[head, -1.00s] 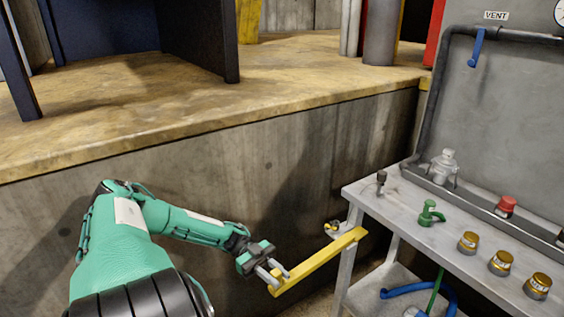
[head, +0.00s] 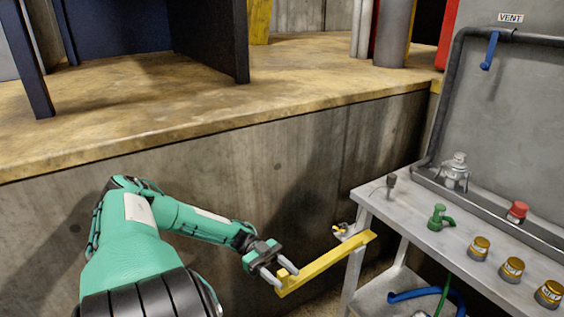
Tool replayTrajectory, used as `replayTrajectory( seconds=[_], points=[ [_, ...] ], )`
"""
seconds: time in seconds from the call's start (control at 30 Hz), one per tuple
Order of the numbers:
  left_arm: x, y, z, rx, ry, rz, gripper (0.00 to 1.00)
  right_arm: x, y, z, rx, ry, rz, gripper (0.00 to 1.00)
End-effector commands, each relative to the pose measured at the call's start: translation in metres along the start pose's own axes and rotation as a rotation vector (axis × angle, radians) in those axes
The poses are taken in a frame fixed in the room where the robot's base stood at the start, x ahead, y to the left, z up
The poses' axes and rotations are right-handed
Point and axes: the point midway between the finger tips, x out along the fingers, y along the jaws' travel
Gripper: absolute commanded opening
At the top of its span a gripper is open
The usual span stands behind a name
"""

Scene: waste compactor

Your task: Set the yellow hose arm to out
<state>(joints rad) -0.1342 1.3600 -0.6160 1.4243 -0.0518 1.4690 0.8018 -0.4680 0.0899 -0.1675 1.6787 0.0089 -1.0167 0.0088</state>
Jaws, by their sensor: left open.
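The yellow hose arm (head: 328,262) is a flat bar that sticks out to the left from the side of the grey metal bench, beside its near left leg. Its free end is at the lower left. My left gripper (head: 283,277) is open at that free end, with its fingertips very close to the bar. I cannot tell whether they touch it. My right gripper does not show.
The grey bench (head: 408,226) carries a green valve (head: 439,217), a red knob (head: 517,212) and several brass-coloured caps. A blue hose (head: 412,295) lies on its lower shelf. A concrete wall (head: 250,185) stands behind my left arm, under a raised yellowish floor.

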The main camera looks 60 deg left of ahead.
Motion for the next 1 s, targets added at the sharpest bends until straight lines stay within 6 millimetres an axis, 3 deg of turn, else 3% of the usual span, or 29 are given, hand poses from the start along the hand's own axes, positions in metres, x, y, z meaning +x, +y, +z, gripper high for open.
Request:
replayTrajectory(
  seconds=[0.6, 1.0],
  points=[
    [0.0, 0.0, -0.115, -0.001, -0.004, 0.002, 0.45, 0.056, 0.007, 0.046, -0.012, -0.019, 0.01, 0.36],
    [-0.001, 0.0, -0.182, 0.001, -0.003, 0.0, 0.45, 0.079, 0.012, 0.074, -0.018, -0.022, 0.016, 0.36]
  ],
)
